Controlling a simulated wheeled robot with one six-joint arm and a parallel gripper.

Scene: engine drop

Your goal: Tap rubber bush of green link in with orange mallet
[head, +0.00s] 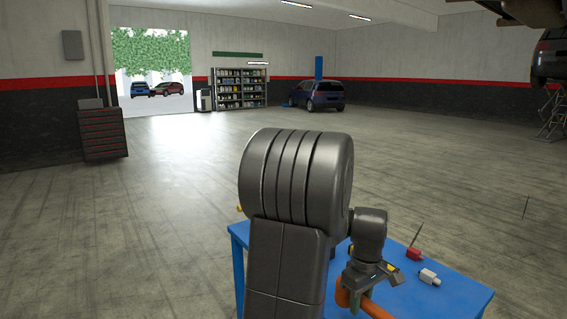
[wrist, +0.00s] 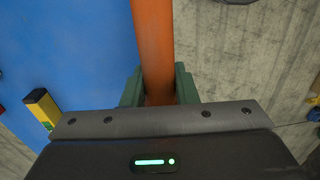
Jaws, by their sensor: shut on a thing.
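My gripper (wrist: 160,88) is shut on the orange mallet (wrist: 153,45), its two green fingers on either side of the orange handle. The handle runs up out of the top of the wrist view, so the mallet head is not seen there. In the head view part of the orange mallet (head: 375,308) shows below my gripper (head: 362,291), low at the right over the blue table. My own arm hides much of that area. I cannot make out the green link or its rubber bush in either view.
The blue table (head: 460,288) carries a red item (head: 413,254) and a white item (head: 429,276) right of my gripper. A yellow and black item (wrist: 42,108) shows at left in the wrist view.

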